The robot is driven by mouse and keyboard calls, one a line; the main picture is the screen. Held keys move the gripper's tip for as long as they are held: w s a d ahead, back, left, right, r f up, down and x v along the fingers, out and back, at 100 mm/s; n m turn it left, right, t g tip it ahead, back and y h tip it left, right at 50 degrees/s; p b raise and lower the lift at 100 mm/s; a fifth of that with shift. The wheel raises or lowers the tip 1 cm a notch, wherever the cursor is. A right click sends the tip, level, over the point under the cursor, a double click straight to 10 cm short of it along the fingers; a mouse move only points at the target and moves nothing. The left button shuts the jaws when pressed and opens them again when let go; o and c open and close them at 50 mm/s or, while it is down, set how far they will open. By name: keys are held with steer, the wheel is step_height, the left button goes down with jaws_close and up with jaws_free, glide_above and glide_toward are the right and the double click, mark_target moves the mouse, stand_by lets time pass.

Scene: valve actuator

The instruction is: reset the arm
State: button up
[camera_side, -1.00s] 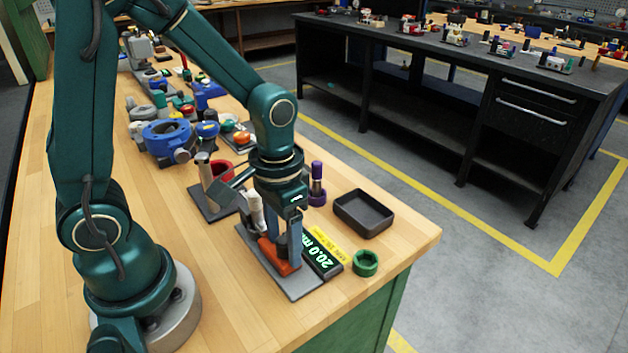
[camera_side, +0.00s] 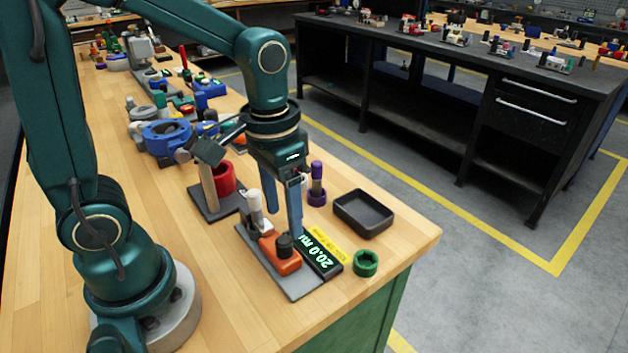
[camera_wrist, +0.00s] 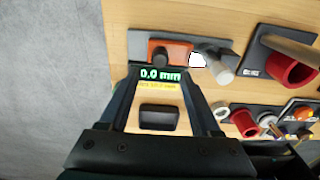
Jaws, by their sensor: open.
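My arm ends in my gripper (camera_side: 283,213), which hangs open and empty, fingers down, above the fixture on the workbench. The fixture has a grey base plate (camera_side: 302,284), an orange block (camera_side: 281,257) with a black knob (camera_side: 284,243), and a white-topped grey post (camera_side: 256,212). The fingers are apart from the knob.
A black tray (camera_side: 364,214) and a green ring (camera_side: 365,263) stand near the bench's right corner. A red cup (camera_side: 224,177) with a wooden post, a purple piece (camera_side: 317,188) and a blue round valve body (camera_side: 166,137) are close behind. The front-left wood is clear.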

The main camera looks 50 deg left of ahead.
steer(key=s+r+t, duration=0.5)
steer(key=shift+s+r, duration=0.25)
steer(key=shift+r, duration=0.1)
